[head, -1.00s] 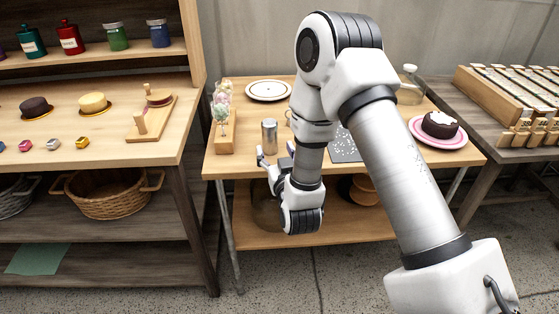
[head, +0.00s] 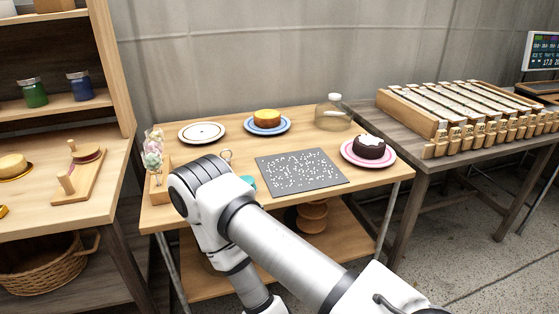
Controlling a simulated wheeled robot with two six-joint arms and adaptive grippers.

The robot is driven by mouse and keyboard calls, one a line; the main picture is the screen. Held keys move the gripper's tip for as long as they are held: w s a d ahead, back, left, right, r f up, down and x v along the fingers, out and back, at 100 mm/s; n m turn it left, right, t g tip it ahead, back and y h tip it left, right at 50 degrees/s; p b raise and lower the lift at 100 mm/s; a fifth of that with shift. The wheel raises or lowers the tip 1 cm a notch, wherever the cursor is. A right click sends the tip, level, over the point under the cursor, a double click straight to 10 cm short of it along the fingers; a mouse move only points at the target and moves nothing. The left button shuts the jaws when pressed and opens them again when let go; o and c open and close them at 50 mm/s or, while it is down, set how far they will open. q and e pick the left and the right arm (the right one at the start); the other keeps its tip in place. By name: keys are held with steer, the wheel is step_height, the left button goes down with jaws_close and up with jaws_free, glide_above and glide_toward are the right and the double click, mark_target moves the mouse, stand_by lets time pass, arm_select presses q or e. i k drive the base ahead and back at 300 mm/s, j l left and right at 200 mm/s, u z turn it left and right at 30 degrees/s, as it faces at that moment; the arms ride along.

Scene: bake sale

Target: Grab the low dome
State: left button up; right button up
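A low clear glass dome (head: 334,114) with a pale round knob stands at the back right of the middle wooden table. It is upright, and nothing touches it. My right arm comes in from the lower right, bends at the left front of the table and runs down out of the picture. Its gripper is out of view, so I cannot see its fingers. My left gripper is not in view.
Near the dome are a yellow cake on a blue plate (head: 283,127), a chocolate cake on a pink plate (head: 349,157) and a speckled grey mat (head: 337,181). A white plate (head: 201,132) is farther left. A slatted rack (head: 408,116) stands on the right table.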

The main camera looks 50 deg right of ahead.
mark_target(333, 115)
steer(key=z, duration=1.9)
